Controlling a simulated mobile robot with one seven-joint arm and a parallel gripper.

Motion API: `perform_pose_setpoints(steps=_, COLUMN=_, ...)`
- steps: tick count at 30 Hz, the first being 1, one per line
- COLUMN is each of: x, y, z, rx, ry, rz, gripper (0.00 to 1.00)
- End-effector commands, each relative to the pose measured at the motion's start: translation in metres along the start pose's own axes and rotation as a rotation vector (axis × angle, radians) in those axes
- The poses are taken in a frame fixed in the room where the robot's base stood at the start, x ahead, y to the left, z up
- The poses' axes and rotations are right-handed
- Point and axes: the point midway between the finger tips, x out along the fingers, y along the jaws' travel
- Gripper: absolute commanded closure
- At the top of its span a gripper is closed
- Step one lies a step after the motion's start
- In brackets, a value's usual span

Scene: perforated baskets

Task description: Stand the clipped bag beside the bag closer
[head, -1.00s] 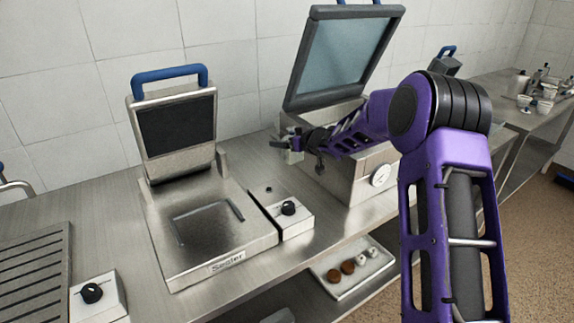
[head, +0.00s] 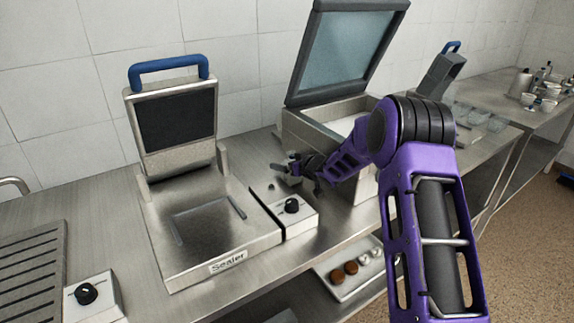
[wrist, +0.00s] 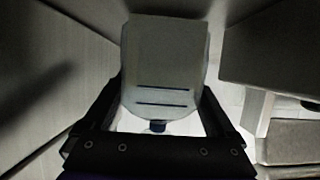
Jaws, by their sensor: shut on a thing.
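My gripper (head: 290,169) is low over the counter, between the machine labelled Sealer (head: 222,262) and the open-lidded machine (head: 330,112). It is shut on a pale grey bag (wrist: 165,55), which fills the space between the two dark fingers in the wrist view. The bag has two dark lines across it and a small dark piece at its lower edge, perhaps the clip. In the head view the bag is too small and covered to make out clearly. No machine is labelled as a bag closer, so I cannot tell which one it is.
A knob box (head: 291,213) sits right of the Sealer, close below my gripper. A slatted plate (head: 30,265) and another knob box (head: 92,297) are at the left. A tray (head: 350,283) with small round items is below the counter. Bare counter lies behind the Sealer.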

Motion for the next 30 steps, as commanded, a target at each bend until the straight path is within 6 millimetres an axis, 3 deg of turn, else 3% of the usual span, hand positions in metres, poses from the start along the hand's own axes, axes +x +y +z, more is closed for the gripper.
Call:
perform_pose_setpoints(steps=10, x=0.002, y=0.001, z=0.002, rx=-0.001, ry=0.004, rz=0.0, gripper=0.81)
perform_pose_setpoints(steps=11, x=0.001, y=0.0, z=0.002, rx=-0.001, ry=0.003, rz=0.0, gripper=0.05)
perform_pose_setpoints(steps=12, x=0.001, y=0.0, z=0.002, rx=-0.001, ry=0.003, rz=0.001, gripper=0.0)
perform_pose_setpoints(steps=23, x=-0.006, y=0.001, z=-0.002, rx=-0.001, ry=0.003, rz=0.001, gripper=0.0)
perform_pose_setpoints(steps=30, x=-0.05, y=0.002, z=-0.002, rx=0.001, ry=0.002, rz=0.004, gripper=0.0)
